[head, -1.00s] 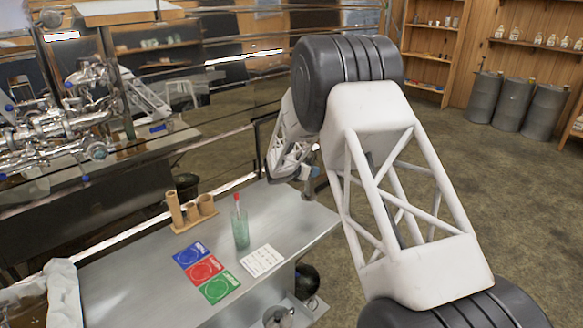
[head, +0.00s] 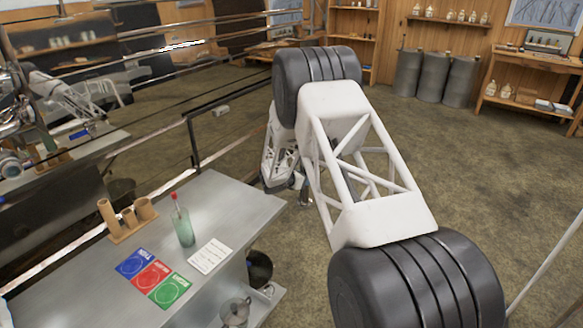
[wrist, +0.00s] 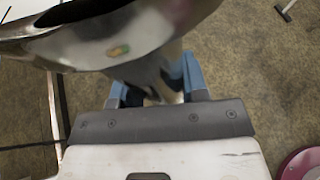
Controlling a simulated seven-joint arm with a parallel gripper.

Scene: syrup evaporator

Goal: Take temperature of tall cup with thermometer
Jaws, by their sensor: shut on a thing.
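My gripper (wrist: 158,88) has its two light blue fingers shut on a shiny metal vessel (wrist: 140,45) with a wide curved rim, which fills the top of the wrist view. I cannot tell whether this is the tall cup. In the head view my gripper is small and partly hidden beyond my arm, past the table's right side. A tall greenish glass bottle (head: 184,228) stands upright on the table, with a thin red-tipped stick (head: 174,197) rising from its mouth. I cannot tell whether that stick is the thermometer.
The metal table (head: 225,200) carries a wooden holder with upright tubes (head: 125,218), blue, red and green cards (head: 150,277) and a white sheet (head: 211,256). A metal pot (head: 235,311) is below its front edge. A dark railing (head: 193,140) runs behind. The floor at right is open.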

